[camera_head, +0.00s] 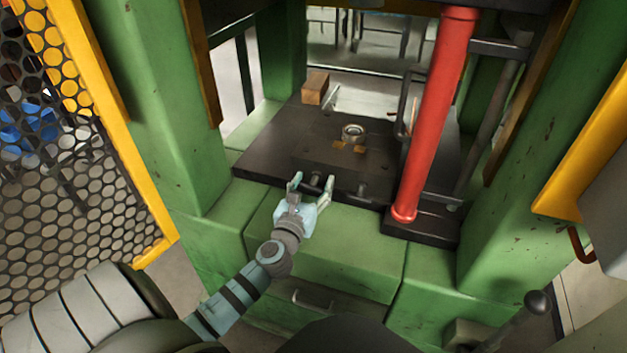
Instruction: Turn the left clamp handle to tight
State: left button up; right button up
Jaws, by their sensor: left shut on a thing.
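My left gripper (313,181) reaches in from the lower left to the front edge of the dark press plate. Its two fingers sit on either side of the left clamp handle (316,184), a small dark piece at the front of the die block, and are shut on it. The fingers hide part of the handle, so its exact angle is hard to tell. The right clamp handle (362,188) sticks out a little to the right, apart from the gripper. My right gripper is not in view.
The die block (340,146) carries a metal ring (353,132). A wooden block (315,88) lies at the back left of the plate (262,155). A red column (432,120) stands to the right. Green posts and a yellow mesh guard (100,110) flank the opening.

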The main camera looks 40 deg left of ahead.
pick_arm(q)
jog(key=m+p, duration=0.4)
jog(key=m, duration=0.3)
jog(key=shift+r, duration=0.2)
jog(key=shift+m+p, duration=0.4)
jog(key=shift+m, duration=0.2)
jog(key=m+p, duration=0.1)
jog(key=m, duration=0.2)
jog(key=shift+p, duration=0.3)
jog(key=shift+w+m+p, duration=0.1)
jog(key=shift+m+p, duration=0.65)
jog(key=shift+m, duration=1.35)
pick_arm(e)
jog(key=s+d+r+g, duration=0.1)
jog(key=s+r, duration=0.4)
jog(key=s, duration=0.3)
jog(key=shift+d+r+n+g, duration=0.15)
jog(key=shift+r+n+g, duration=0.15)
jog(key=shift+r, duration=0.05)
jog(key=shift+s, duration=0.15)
pick_arm(q)
jog(key=o, duration=0.9)
jog(key=shift+o, duration=0.8)
